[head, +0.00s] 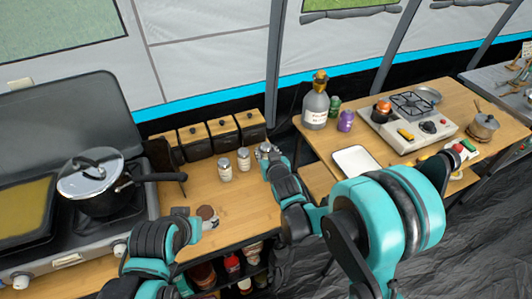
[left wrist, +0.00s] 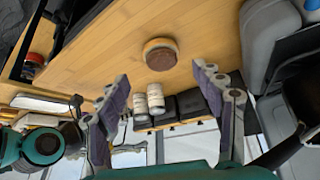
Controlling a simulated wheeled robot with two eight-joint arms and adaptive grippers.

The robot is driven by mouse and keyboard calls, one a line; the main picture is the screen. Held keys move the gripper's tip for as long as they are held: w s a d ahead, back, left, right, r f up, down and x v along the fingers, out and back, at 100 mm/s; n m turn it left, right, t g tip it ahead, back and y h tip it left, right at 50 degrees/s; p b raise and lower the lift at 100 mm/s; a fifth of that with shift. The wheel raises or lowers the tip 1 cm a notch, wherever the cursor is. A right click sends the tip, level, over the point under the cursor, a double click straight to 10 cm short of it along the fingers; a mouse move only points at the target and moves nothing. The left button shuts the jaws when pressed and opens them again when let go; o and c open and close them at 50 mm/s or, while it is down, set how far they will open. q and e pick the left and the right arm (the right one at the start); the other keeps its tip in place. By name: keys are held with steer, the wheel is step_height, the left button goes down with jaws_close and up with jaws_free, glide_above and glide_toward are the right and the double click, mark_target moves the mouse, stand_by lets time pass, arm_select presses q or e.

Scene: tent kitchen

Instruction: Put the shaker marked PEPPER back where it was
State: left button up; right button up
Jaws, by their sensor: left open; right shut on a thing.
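Two white shakers with grey tops, the left one (head: 225,169) and the right one (head: 243,159), stand upright side by side on the wooden counter. Their labels are too small to read. They also show in the left wrist view (left wrist: 156,99). My right gripper (head: 267,152) is just right of them, shut on what looks like another shaker, mostly hidden by the fingers; its marking cannot be read. My left gripper (left wrist: 168,98) is open and empty, near the counter's front. A low round jar with a brown top (head: 206,212) is close to it, apart from the shakers.
Several wooden boxes with black fronts (head: 222,133) line the counter's back. A stove with a lidded pot (head: 95,180) is at left, its handle reaching over the counter. At right, another table holds a bottle (head: 316,105), a white tray (head: 356,163) and a gas burner (head: 408,118).

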arm_select(q)
steer(key=shift+f, duration=0.2)
arm_select(e)
steer(key=shift+f, duration=0.2)
steer(key=o, duration=1.2)
arm_select(q)
steer(key=shift+r, duration=0.1)
arm_select(e)
steer(key=shift+r, duration=0.1)
steer(key=shift+s+r, duration=0.15)
steer(key=shift+r, duration=0.1)
arm_select(q)
step_height(320, 180, up, 4)
steer(key=p, duration=0.3)
steer(key=shift+f, duration=0.25)
arm_select(e)
steer(key=s+d+r+m+g+h, duration=0.1)
steer(key=s+d+r+g, duration=0.1)
steer(key=s+d, duration=0.4)
steer(key=s+d+r+g+h, duration=0.1)
steer(key=s+d, duration=0.5)
steer(key=s, duration=0.6)
steer(key=s+d+r+m+g+h, duration=0.1)
steer(key=s+d+r+g, duration=0.2)
steer(key=s+d, duration=0.3)
steer(key=s+r, duration=0.1)
steer(key=s, duration=0.3)
steer(key=shift+r+m, duration=0.3)
steer(key=shift+r, duration=0.05)
steer(key=shift+s, duration=0.1)
